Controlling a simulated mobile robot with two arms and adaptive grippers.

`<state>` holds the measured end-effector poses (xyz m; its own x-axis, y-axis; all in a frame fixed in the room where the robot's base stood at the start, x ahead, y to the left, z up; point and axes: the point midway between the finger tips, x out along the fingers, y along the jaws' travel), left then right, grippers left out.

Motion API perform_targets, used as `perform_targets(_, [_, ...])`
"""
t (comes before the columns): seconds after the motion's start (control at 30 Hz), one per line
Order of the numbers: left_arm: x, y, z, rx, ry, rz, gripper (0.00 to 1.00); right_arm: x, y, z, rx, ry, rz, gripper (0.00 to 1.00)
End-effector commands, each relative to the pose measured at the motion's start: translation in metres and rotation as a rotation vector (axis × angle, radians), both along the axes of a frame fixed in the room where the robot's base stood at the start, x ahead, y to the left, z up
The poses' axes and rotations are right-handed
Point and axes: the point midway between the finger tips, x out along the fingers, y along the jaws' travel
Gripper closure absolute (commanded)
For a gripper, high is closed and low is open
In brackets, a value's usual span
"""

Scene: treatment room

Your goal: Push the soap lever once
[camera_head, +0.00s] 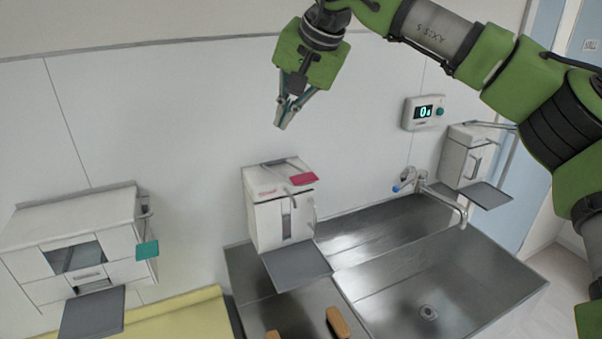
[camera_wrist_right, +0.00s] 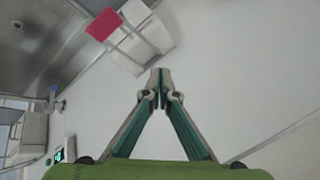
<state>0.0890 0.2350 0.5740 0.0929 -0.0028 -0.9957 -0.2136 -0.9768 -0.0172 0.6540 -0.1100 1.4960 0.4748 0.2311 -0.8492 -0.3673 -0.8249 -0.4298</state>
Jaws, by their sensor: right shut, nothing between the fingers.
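A white wall dispenser (camera_head: 282,215) hangs above the sink, with a metal lever bar on top that has a red pad (camera_head: 303,179) and a grey drip tray (camera_head: 297,266) below. In the right wrist view the dispenser (camera_wrist_right: 147,37) and red pad (camera_wrist_right: 104,25) lie ahead of the fingertips. My right gripper (camera_head: 284,122) is shut and empty, above the dispenser near the wall and apart from it; its fingertips meet in the wrist view (camera_wrist_right: 159,73). My left gripper is not in view. I cannot read the dispenser's label.
Another dispenser (camera_head: 462,158) hangs at the right, beyond a tap (camera_head: 420,182) and a timer (camera_head: 423,112) reading 0. A white box unit (camera_head: 75,235) with a teal pad (camera_head: 147,250) is at left. A steel sink (camera_head: 440,255) lies below. The wall around the gripper is bare.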

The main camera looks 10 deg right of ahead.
Motion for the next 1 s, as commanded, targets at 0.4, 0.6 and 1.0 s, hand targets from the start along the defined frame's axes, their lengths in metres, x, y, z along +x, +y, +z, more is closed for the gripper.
perform_targets(0.4, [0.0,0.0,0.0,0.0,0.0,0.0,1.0,0.0,-0.023,0.013,-0.063,-0.014,-0.024,1.0])
perform_targets(0.6, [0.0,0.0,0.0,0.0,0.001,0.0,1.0,0.0,-0.023,0.01,-0.063,-0.014,-0.024,1.0])
perform_targets(1.0, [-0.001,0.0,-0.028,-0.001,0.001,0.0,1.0,-0.012,-0.025,-0.042,-0.06,-0.016,-0.024,1.0])
